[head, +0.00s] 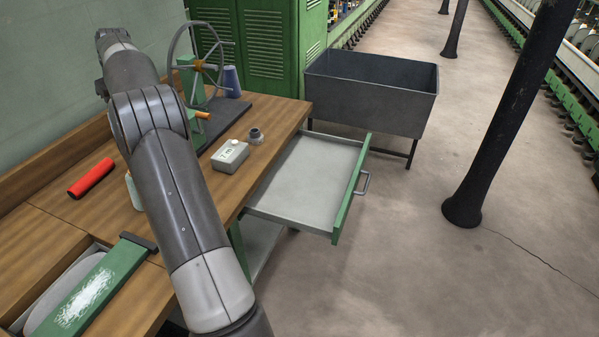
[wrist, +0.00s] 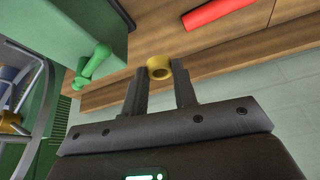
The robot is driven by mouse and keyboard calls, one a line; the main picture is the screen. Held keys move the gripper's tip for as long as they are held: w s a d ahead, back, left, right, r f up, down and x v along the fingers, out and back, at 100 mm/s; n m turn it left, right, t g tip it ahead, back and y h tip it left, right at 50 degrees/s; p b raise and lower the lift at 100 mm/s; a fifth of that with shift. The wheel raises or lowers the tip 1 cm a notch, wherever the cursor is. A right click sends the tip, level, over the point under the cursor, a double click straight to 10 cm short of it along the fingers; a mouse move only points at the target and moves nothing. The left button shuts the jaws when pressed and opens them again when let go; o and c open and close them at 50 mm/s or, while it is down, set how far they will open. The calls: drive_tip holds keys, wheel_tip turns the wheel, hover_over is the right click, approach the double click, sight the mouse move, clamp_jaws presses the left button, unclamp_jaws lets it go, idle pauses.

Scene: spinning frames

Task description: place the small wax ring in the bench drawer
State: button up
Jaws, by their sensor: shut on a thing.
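The small wax ring (wrist: 159,62) is a yellow ring held between the fingertips of my gripper (wrist: 158,76) in the wrist view. The gripper is shut on it, with the wooden bench and wall behind. The bench drawer (head: 305,179) is pulled out on the right side of the bench. It has a green front (head: 350,190) with a metal handle, and its visible grey floor is empty.
On the bench (head: 268,125) are a grey box with a dial (head: 230,157), a small dark ring-shaped part (head: 255,135), a spoked wheel (head: 205,66), a blue cone (head: 232,80) and a red cylinder (head: 91,177). A dark metal bin (head: 370,95) stands behind the drawer. Floor right of the drawer is clear.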

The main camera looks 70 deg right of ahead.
drive_tip(key=s+d+r+m+h, duration=0.1)
drive_tip(key=s+d+m, duration=0.1)
drive_tip(key=s+d, duration=0.65)
drive_tip(key=s+d+r+m+g+h, duration=0.1)
drive_tip(key=s+d+m, duration=0.2)
drive_tip(key=s, duration=1.1)
drive_tip(key=s+d+r+m, duration=0.1)
drive_tip(key=s+d+m, duration=0.1)
drive_tip(key=s+d, duration=0.65)
drive_tip(key=s+a+f+m+g+h, duration=0.15)
drive_tip(key=s+a+m, duration=0.25)
drive_tip(key=s, duration=1.5)
drive_tip(key=s+a+m+g, duration=0.2)
drive_tip(key=s+a+m, duration=0.1)
drive_tip(key=s, duration=1.5)
hover_over(322, 202)
drive_tip(key=a, duration=0.2)
drive_tip(key=f, duration=3)
drive_tip(key=shift+s+d+f, duration=0.2)
drive_tip(key=shift+d, duration=0.05)
drive_tip(key=shift+f+t, duration=0.25)
drive_tip(key=shift+f, duration=1.75)
